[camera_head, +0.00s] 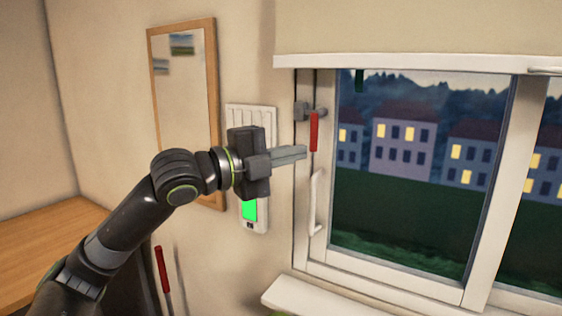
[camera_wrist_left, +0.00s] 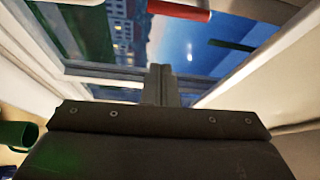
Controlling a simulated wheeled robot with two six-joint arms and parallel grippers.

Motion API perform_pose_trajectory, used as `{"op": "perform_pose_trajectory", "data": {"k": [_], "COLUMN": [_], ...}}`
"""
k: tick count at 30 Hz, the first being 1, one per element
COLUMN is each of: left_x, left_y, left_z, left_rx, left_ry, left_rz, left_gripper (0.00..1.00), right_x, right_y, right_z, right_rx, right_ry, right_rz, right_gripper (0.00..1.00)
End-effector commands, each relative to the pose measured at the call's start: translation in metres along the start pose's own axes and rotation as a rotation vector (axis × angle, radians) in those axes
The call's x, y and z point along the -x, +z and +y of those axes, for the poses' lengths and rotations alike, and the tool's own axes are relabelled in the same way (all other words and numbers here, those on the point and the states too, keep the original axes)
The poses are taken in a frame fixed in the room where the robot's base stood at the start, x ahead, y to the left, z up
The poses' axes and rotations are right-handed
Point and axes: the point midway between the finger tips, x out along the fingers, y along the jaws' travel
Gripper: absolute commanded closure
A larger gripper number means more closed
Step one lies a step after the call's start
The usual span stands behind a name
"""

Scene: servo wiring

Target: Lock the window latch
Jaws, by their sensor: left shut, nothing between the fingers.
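The window latch has a grey mount (camera_head: 302,111) on the left side of the window frame and a red handle (camera_head: 314,132) that points downward in the head view. The red handle also shows at the top of the left wrist view (camera_wrist_left: 180,10). My left gripper (camera_head: 304,153) is shut and empty. Its fingertips are beside the lower end of the red handle; I cannot tell whether they touch. The shut fingers (camera_wrist_left: 161,70) also show in the left wrist view. My right gripper is not in view.
A white window handle (camera_head: 316,203) is just below the fingertips. The white sill (camera_head: 330,302) juts out below the window. A wall panel with a green screen (camera_head: 249,210) is behind my left gripper. A mirror (camera_head: 188,100) hangs left. A wooden surface (camera_head: 40,240) is at lower left.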

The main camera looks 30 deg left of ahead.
Motion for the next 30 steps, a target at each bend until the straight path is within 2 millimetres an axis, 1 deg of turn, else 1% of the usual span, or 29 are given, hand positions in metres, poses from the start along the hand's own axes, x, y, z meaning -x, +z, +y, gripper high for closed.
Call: {"op": "perform_pose_trajectory", "data": {"k": [3,10,30], "left_x": [0.009,0.018,0.020], "left_y": [0.001,0.000,-0.001], "left_z": [0.001,0.000,-0.001], "left_rx": [-0.004,-0.001,0.000], "left_ry": [0.000,0.001,0.000], "left_rz": [-0.003,0.000,0.002], "left_gripper": [1.00,1.00,1.00], "right_x": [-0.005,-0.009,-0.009], "right_y": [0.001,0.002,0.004], "right_z": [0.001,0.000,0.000], "right_rx": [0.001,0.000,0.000], "right_ry": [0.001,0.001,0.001], "right_rz": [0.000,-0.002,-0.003], "right_gripper": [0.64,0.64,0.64]}}
